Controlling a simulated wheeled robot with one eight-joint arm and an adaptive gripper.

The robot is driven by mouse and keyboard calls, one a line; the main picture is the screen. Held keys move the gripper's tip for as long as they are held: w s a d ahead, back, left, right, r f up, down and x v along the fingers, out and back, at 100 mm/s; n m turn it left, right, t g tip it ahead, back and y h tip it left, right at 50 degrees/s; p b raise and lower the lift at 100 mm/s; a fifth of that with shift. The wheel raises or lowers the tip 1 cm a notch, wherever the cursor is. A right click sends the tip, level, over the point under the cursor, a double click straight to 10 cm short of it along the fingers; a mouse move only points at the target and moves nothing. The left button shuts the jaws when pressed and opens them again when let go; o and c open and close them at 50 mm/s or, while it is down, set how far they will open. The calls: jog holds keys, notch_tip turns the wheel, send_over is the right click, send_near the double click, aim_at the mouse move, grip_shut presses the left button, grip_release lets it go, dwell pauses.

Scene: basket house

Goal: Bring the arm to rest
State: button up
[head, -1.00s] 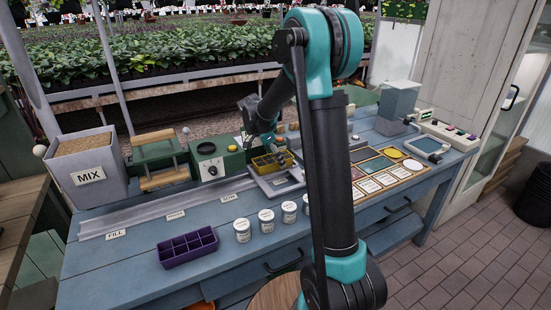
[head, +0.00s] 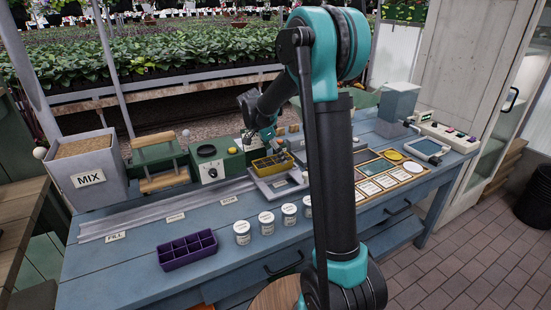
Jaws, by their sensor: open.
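My arm (head: 335,180) stands upright in front of the blue bench and bends down at the back. My gripper (head: 273,148) is small in the head view and points down just above a yellow tray (head: 262,168) with compartments. Its jaws are open. I cannot tell whether the fingertips touch the tray. The tray sits on a grey framed plate (head: 291,184) near the bench's middle.
On the blue bench (head: 120,265) are a purple compartment tray (head: 187,252), several white jars (head: 242,236), a MIX bin (head: 90,175), a green press (head: 158,160), a dial box (head: 210,168) and a card board (head: 385,180). The front left of the bench is clear.

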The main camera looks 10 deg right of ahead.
jog(key=shift+r, duration=2.75)
